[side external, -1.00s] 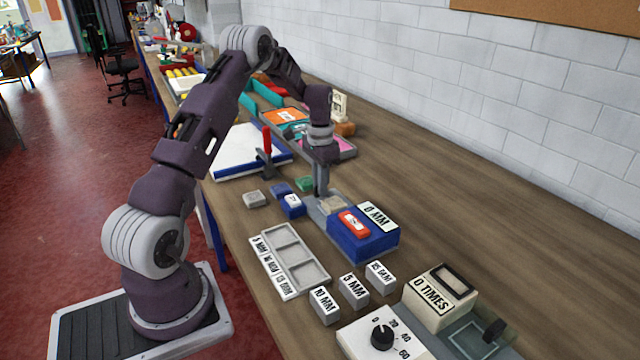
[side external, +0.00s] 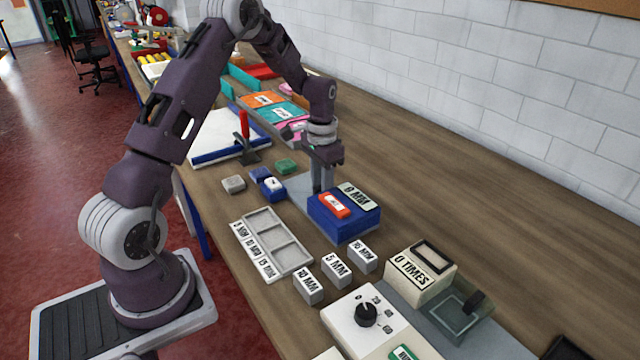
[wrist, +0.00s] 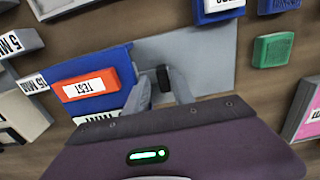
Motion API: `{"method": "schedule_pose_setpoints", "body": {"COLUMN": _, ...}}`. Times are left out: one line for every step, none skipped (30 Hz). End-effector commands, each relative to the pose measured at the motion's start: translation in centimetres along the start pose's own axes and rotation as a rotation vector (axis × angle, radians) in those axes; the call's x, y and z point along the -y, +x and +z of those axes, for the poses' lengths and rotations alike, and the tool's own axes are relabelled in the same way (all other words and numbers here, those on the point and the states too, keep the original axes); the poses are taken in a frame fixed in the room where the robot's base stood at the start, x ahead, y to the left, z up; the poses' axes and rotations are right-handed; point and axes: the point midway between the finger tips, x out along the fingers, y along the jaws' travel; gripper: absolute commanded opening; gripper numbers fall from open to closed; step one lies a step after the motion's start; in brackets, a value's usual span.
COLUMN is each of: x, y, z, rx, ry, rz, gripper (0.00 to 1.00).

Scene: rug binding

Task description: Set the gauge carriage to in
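The gauge is a blue box (side external: 340,226) with a red TEST button (side external: 334,205) and a display plate (side external: 357,196) whose MM figure I cannot read surely. The box and TEST button also show in the wrist view (wrist: 112,60). A grey base plate (wrist: 205,58) extends from the box. A small black post (wrist: 164,78), perhaps the carriage's handle, stands on the plate. My gripper (side external: 321,190) is low over the plate, close beside the blue box. In the wrist view my gripper's fingers (wrist: 160,86) are apart, on either side of the post. Contact is unclear.
Small blocks marked in MM (side external: 336,270) stand in front of the gauge, near a grey three-slot tray (side external: 299,258). A counter box (side external: 421,274) and dial box (side external: 340,318) are nearer the camera. Blue and green blocks (side external: 286,166) lie behind.

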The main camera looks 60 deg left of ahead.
Motion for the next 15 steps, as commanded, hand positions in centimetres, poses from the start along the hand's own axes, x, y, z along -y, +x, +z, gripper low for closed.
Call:
{"method": "schedule_pose_setpoints", "body": {"x": -0.2, "y": 0.0, "z": -0.1, "rx": -0.001, "ry": 0.002, "rz": 0.003, "gripper": 0.36}}
{"method": "schedule_pose_setpoints", "body": {"x": -0.1, "y": 0.0, "z": -0.1, "rx": -0.001, "ry": 0.002, "rz": 0.002, "gripper": 0.36}}
{"method": "schedule_pose_setpoints", "body": {"x": -0.1, "y": 0.0, "z": -0.1, "rx": 0.0, "ry": 0.002, "rz": 0.002, "gripper": 0.36}}
{"method": "schedule_pose_setpoints", "body": {"x": -0.1, "y": 0.0, "z": -0.1, "rx": 0.0, "ry": 0.002, "rz": 0.002, "gripper": 0.36}}
{"method": "schedule_pose_setpoints", "body": {"x": -0.1, "y": 0.0, "z": -0.1, "rx": 0.0, "ry": 0.001, "rz": 0.002, "gripper": 0.36}}
{"method": "schedule_pose_setpoints", "body": {"x": -0.1, "y": -0.1, "z": -0.1, "rx": -0.001, "ry": 0.001, "rz": 0.001, "gripper": 0.36}}
{"method": "schedule_pose_setpoints", "body": {"x": -0.1, "y": -0.4, "z": -0.1, "rx": -0.002, "ry": 0.001, "rz": 0.001, "gripper": 0.36}}
{"method": "schedule_pose_setpoints", "body": {"x": -0.1, "y": -0.8, "z": -0.1, "rx": -0.003, "ry": 0.001, "rz": 0.0, "gripper": 0.36}}
{"method": "schedule_pose_setpoints", "body": {"x": 0.0, "y": -1.6, "z": -0.1, "rx": -0.004, "ry": 0.001, "rz": 0.0, "gripper": 0.36}}
{"method": "schedule_pose_setpoints", "body": {"x": 0.0, "y": -2.2, "z": -0.1, "rx": -0.005, "ry": 0.002, "rz": -0.001, "gripper": 0.36}}
{"method": "schedule_pose_setpoints", "body": {"x": 0.0, "y": -3.0, "z": -0.2, "rx": -0.006, "ry": 0.002, "rz": -0.001, "gripper": 0.36}}
{"method": "schedule_pose_setpoints", "body": {"x": -0.1, "y": -3.8, "z": -0.1, "rx": -0.005, "ry": 0.002, "rz": 0.0, "gripper": 0.36}}
{"method": "schedule_pose_setpoints", "body": {"x": -0.1, "y": -4.5, "z": -0.1, "rx": -0.005, "ry": 0.002, "rz": 0.0, "gripper": 0.36}}
{"method": "schedule_pose_setpoints", "body": {"x": -0.1, "y": -5.0, "z": -0.1, "rx": -0.005, "ry": 0.001, "rz": 0.0, "gripper": 0.36}}
{"method": "schedule_pose_setpoints", "body": {"x": -0.1, "y": -5.7, "z": -0.1, "rx": -0.004, "ry": 0.001, "rz": 0.0, "gripper": 0.36}}
